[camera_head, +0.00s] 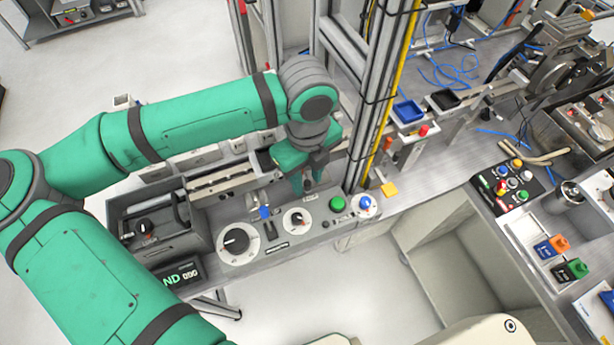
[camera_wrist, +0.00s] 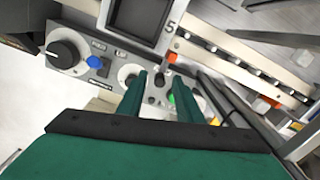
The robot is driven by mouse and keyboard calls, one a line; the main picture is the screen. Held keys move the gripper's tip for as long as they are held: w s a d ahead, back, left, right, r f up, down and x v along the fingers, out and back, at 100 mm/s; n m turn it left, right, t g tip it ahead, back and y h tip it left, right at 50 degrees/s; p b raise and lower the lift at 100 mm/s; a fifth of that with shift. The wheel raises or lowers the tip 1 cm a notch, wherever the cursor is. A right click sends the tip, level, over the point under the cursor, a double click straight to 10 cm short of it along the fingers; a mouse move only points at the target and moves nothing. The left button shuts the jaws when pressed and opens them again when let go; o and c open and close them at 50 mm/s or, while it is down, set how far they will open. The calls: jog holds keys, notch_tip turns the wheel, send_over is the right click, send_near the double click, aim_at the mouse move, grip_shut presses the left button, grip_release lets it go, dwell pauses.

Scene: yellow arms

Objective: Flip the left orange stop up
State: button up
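In the wrist view a small orange piece (camera_wrist: 172,57), likely an orange stop, stands at the panel's edge by the pale rail, just beyond my fingertips. A second orange piece (camera_wrist: 263,104) lies farther right, past a dark post. In the head view an orange upright piece (camera_head: 389,143) stands right of the metal post. My gripper (camera_head: 309,182) points down over the control panel; its two green fingers also show in the wrist view (camera_wrist: 160,82). They are apart, with a black knob visible between them and nothing held. In the head view my gripper may hide the nearer orange piece.
The control panel (camera_head: 283,247) carries a large black dial (camera_head: 237,241), a blue knob (camera_head: 264,212), a smaller dial (camera_head: 297,220) and a green button (camera_head: 338,203). A metal post (camera_head: 371,110) with a yellow cable rises close right of my gripper.

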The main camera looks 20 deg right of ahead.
aim_at(307, 182)
notch_tip(307, 182, up, 11)
dwell(0.7)
jog(key=shift+f, duration=0.15)
dwell(0.3)
